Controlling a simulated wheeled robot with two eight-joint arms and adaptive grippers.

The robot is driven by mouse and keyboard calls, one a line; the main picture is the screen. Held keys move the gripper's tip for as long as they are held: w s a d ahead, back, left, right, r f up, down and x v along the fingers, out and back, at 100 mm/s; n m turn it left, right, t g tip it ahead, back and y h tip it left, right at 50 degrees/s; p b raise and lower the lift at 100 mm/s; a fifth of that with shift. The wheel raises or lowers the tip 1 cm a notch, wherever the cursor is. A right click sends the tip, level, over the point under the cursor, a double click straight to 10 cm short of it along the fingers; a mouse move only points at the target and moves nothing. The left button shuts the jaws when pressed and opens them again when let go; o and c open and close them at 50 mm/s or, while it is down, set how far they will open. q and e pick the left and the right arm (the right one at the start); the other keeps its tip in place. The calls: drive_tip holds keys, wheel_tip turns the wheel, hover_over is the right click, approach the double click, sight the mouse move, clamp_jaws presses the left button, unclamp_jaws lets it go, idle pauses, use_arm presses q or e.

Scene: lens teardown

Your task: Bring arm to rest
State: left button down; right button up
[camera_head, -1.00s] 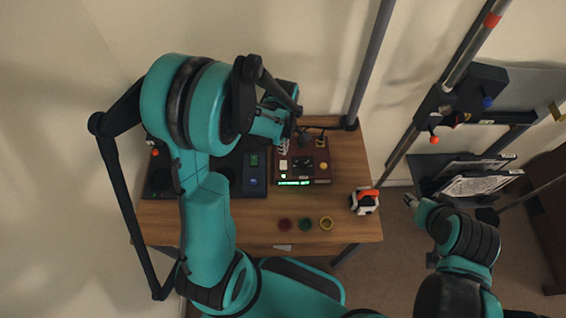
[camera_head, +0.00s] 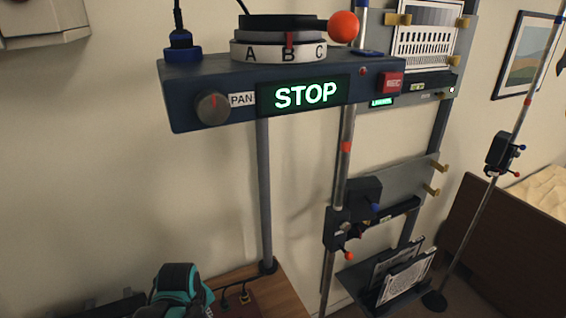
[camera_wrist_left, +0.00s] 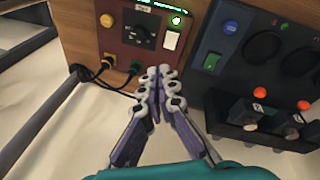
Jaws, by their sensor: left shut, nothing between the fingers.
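My left gripper (camera_wrist_left: 160,76) shows in the left wrist view with its fingers together and nothing between them. It is near the front panels of two boxes; whether it touches either cannot be told. In the head view only a teal part of my arm (camera_head: 180,285) shows at the bottom edge, and the gripper itself is hidden. My right arm and right gripper are not in view.
A dark red box (camera_wrist_left: 140,40) with cables and a dark box (camera_wrist_left: 240,45) with orange knobs flank the gripper. The head view shows a blue panel (camera_head: 180,90) reading STOP, a pole (camera_head: 265,190), a rack (camera_head: 390,290) and the wooden table (camera_head: 285,295).

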use_arm(q)
drive_tip(key=s+d+r+m+t+b, duration=0.2)
drive_tip(key=s+r+m+t+b, duration=0.1)
drive_tip(key=s+m, duration=0.4)
drive_tip(key=m+t, duration=0.1)
drive_tip(key=m, duration=0.2)
drive_tip(key=shift+s+d, duration=0.2)
drive_tip(key=shift+s, duration=0.05)
drive_tip(key=c, duration=2.3)
unclamp_jaws()
